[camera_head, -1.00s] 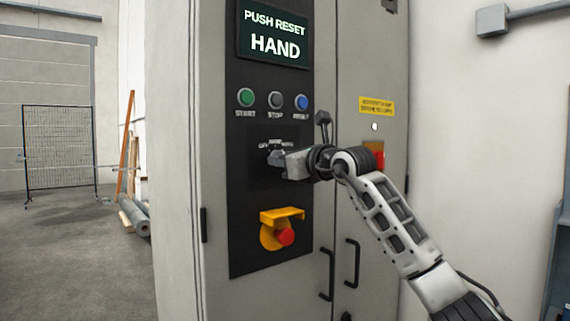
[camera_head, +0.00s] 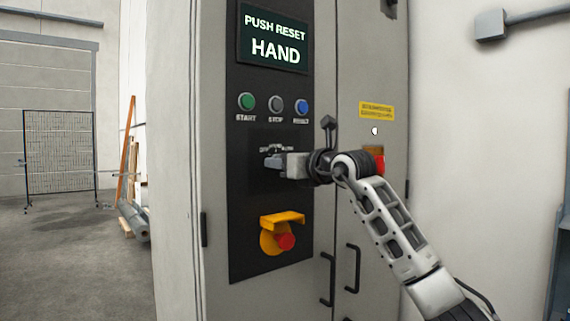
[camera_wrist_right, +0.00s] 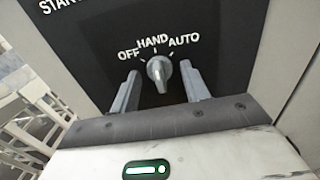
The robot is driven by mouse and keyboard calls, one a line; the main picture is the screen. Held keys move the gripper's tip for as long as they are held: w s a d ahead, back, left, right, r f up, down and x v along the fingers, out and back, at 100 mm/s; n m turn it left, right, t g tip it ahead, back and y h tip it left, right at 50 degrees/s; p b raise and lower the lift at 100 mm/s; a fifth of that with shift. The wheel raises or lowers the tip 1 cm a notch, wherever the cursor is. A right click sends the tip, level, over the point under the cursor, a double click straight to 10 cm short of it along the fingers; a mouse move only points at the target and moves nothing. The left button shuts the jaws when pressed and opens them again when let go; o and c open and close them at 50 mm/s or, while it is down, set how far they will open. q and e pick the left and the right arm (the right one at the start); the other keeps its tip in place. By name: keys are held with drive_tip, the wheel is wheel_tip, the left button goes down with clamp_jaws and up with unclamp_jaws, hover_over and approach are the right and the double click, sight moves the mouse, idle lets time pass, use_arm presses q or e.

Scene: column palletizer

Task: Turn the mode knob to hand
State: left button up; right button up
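The mode knob (camera_wrist_right: 158,74) is a grey selector on the black panel in the right wrist view, with OFF, HAND and AUTO printed around it. Its pointer is up, towards the HAND mark. My right gripper (camera_head: 272,161) is at the knob in the head view and hides most of it. In the wrist view its two fingers stand on either side of the knob, open, with a gap on each side. The display (camera_head: 274,37) reads PUSH RESET and HAND. My left gripper is not in view.
Above the knob are a green start button (camera_head: 246,101), a grey stop button (camera_head: 276,103) and a blue reset button (camera_head: 301,106). Below is a red emergency button (camera_head: 286,242) under a yellow guard (camera_head: 283,218). Door handles (camera_head: 352,268) are at lower right.

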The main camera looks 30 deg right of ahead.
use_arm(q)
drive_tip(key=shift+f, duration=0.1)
use_arm(e)
drive_tip(key=shift+s, duration=0.1)
use_arm(q)
drive_tip(key=b, duration=0.2)
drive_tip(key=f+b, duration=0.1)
drive_tip(key=b, duration=0.2)
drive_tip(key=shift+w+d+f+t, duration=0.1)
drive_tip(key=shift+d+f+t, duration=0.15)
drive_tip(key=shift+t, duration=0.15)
use_arm(e)
drive_tip(key=s+d, duration=0.1)
drive_tip(key=s, duration=1.4)
drive_tip(key=shift+s, duration=0.4)
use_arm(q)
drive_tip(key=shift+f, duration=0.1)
use_arm(e)
drive_tip(key=shift+d, duration=0.1)
